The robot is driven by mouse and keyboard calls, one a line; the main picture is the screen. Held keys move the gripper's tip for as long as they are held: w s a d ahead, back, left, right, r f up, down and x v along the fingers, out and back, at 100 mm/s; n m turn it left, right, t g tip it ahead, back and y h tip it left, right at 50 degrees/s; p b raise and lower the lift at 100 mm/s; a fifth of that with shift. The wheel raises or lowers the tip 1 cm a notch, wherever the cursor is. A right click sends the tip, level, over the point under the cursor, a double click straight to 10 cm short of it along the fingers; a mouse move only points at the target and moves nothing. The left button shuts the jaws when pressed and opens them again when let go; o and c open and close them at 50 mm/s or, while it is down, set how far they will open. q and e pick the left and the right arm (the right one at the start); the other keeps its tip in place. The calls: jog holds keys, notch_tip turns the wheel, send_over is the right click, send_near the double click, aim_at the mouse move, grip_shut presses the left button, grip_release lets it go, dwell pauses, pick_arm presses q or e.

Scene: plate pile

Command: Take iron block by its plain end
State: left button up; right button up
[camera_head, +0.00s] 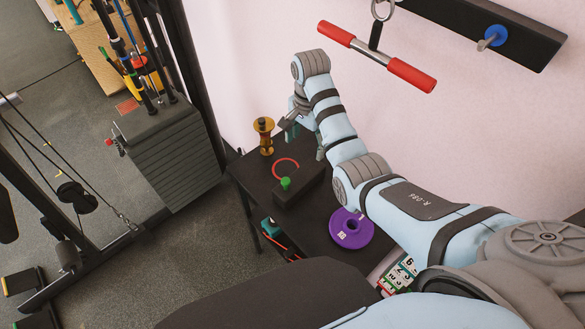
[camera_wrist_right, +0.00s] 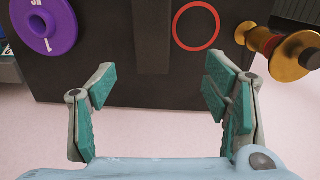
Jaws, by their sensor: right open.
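A dark block, which I take to be the iron block (camera_head: 303,186), lies on the black table. A green knob (camera_head: 285,183) stands on its near left end in the head view; its other end looks plain. In the right wrist view the dark block (camera_wrist_right: 151,38) is hard to tell from the table, and the knob is out of frame. My right gripper (camera_head: 305,136) is near the block's plain end. Its fingers (camera_wrist_right: 160,82) are spread apart with nothing between them, and the block's end lies beyond the fingertips, between them in the picture. My left gripper is not in view.
A gold spool-shaped object (camera_head: 264,138) stands beside a red ring (camera_head: 296,162) on the table. A purple disc (camera_head: 351,229) lies on the block's other side. The pale wall (camera_head: 245,60) is close behind. A weight stack (camera_head: 165,150) stands left.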

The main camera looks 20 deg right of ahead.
aim_at(307, 172)
jog(key=f, duration=0.2)
jog(key=s+f+b, duration=0.1)
jog(key=f, duration=0.5)
jog(key=shift+s, duration=0.4)
jog(key=f, duration=0.2)
jog(key=f+b, duration=0.1)
jog(key=f, duration=0.2)
jog(key=shift+w+f+b, duration=0.3)
jog(key=shift+f+b, duration=0.1)
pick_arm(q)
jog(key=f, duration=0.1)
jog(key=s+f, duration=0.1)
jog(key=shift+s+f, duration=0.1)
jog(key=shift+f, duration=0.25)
pick_arm(e)
jog(key=shift+s+r, duration=0.1)
jog(key=shift+r, duration=0.1)
